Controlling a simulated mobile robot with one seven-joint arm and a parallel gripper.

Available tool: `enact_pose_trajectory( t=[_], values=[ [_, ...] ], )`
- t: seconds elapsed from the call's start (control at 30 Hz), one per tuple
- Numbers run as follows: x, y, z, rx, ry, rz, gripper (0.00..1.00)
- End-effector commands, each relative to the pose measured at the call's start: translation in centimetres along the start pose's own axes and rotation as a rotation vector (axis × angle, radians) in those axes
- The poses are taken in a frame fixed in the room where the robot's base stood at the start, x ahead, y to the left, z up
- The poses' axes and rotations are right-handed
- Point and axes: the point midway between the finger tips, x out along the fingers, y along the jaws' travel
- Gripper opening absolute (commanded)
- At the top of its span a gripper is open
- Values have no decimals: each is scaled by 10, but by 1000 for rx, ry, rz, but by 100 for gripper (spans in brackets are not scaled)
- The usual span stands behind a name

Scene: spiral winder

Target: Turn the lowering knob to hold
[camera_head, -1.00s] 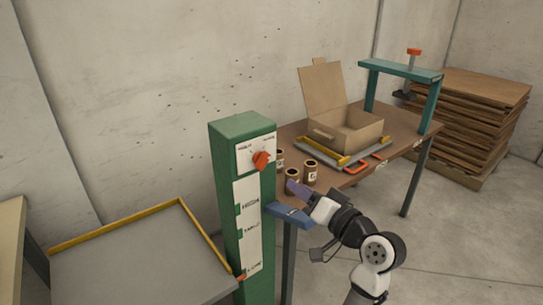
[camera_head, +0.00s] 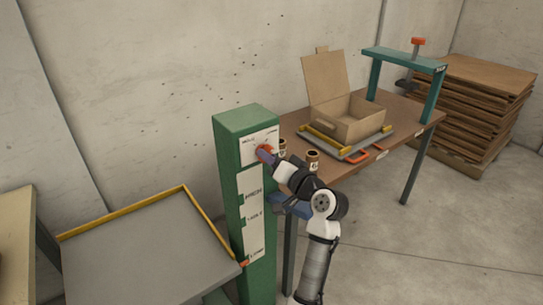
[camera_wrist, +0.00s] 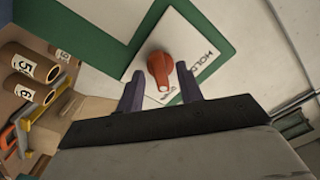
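The orange-red lowering knob (camera_head: 263,149) sits on the white plate near the top of the green post (camera_head: 231,165). In the wrist view the knob (camera_wrist: 160,68) has a pale mark at its end nearest my gripper. The word HOLD (camera_wrist: 202,60) is printed to its right; another label below the knob is partly hidden. My gripper (camera_wrist: 159,69) is open, with one purple finger on each side of the knob. I cannot tell whether the fingers touch it. In the head view my gripper (camera_head: 269,156) is at the knob and hides part of it.
An open cardboard box (camera_head: 350,122) and a teal frame (camera_head: 402,60) are farther back. A grey tray with a yellow rim (camera_head: 130,211) is left of the post.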

Motion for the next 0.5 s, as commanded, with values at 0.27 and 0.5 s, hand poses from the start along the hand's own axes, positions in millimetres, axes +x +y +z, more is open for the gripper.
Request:
enact_pose_trajectory(
  t=[0.27,0.5],
  values=[
    [1,0,0,-1,1,0,36],
    [1,0,0,-1,1,0,5]
  ],
)
